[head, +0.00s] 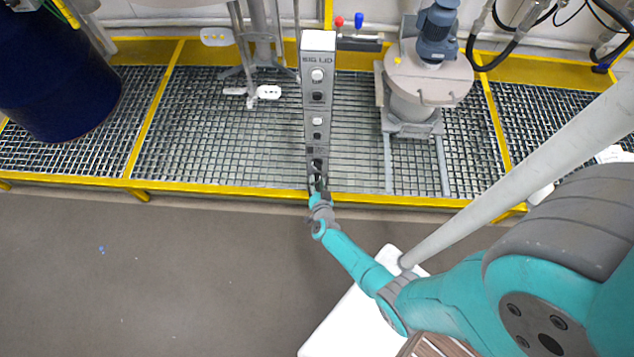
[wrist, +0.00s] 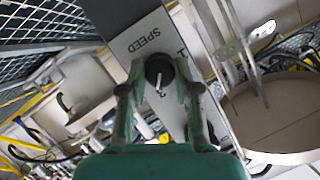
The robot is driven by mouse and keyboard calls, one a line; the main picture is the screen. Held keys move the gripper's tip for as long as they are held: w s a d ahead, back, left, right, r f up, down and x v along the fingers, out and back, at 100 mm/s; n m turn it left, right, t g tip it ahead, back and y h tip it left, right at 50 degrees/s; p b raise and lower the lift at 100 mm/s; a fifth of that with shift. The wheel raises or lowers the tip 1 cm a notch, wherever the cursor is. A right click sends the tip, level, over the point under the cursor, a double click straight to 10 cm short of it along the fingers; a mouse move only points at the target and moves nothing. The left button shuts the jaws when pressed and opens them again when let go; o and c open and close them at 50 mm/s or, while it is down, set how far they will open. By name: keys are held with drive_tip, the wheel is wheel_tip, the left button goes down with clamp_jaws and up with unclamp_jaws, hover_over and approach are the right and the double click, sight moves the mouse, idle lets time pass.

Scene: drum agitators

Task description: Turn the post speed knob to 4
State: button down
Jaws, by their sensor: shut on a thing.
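The grey control post (head: 317,110) stands upright at the front of the grating, its face carrying several buttons and knobs. In the wrist view the post panel (wrist: 185,45) shows the word SPEED beside a round black knob (wrist: 158,70) with a white pointer line. My gripper (head: 318,178) is at the lower part of the post in the head view. In the wrist view my gripper (wrist: 157,88) has its two fingers on either side of the speed knob, shut on it. A scale digit shows just below the knob; most of the scale is hidden by the fingers.
A dark blue drum (head: 55,75) stands at left on the grating. A grey vessel with a blue motor (head: 437,35) stands right of the post. A yellow frame (head: 225,190) edges the grating. The floor in front is clear at left.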

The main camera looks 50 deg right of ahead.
drive_tip(key=m+t, duration=0.2)
drive_tip(key=m, duration=0.1)
drive_tip(key=shift+d+f+m+y, duration=0.1)
drive_tip(key=shift+m+y, duration=0.2)
drive_tip(key=shift+s+f+m+t, duration=0.1)
drive_tip(key=shift+m+t, duration=0.9)
drive_tip(key=shift+m, duration=0.8)
drive_tip(key=c, duration=0.8)
unclamp_jaws()
drive_tip(key=shift+c, duration=0.2)
drive_tip(key=shift+s, duration=0.1)
drive_tip(key=f+v, duration=0.1)
drive_tip(key=v, duration=1)
drive_tip(key=shift+s+a+r, duration=0.25)
drive_tip(key=shift+s+r, duration=0.1)
drive_tip(key=shift+r, duration=0.15)
